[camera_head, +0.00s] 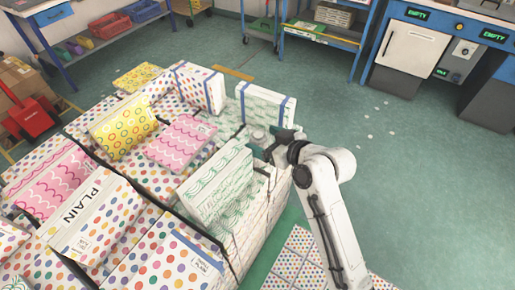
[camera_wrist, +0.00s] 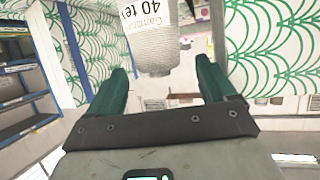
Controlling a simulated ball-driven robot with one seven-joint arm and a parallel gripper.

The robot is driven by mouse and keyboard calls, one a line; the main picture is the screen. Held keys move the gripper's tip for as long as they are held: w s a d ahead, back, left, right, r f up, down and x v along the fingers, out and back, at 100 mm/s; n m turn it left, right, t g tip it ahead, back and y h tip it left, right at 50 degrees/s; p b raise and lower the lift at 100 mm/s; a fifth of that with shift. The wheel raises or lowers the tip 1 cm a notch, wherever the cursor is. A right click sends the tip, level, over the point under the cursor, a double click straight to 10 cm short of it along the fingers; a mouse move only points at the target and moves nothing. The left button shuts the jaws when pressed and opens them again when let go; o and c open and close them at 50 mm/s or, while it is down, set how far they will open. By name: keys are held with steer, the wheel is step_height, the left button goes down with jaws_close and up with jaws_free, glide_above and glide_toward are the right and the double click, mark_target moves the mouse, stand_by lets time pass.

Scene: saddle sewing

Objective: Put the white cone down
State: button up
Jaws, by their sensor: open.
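The white cone (camera_wrist: 153,52) shows in the wrist view as a pale, ribbed thread cone with a "40 tex" label; its top is cut off by the frame edge. My gripper (camera_wrist: 163,72) is open, its two green fingers apart on either side of the cone's near end, with visible gaps. In the head view my gripper (camera_head: 270,147) is at the right side of the boxes and bins, between green-patterned boxes. A small grey shape beside it looks like the cone (camera_head: 258,136). What the cone rests on is hidden.
A green-patterned box with blue straps (camera_head: 266,106) stands behind my gripper. Another green-patterned box (camera_head: 216,184) leans in front-left. A pink box (camera_head: 181,139) and a yellow box (camera_head: 123,127) lie further left. The floor (camera_head: 425,170) to the right is mostly clear.

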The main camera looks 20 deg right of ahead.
mark_target(262, 138)
steer(key=shift+x, duration=1.6)
steer(key=shift+d, duration=0.1)
steer(key=c, duration=1.5)
jaws_close()
steer(key=shift+r, duration=0.15)
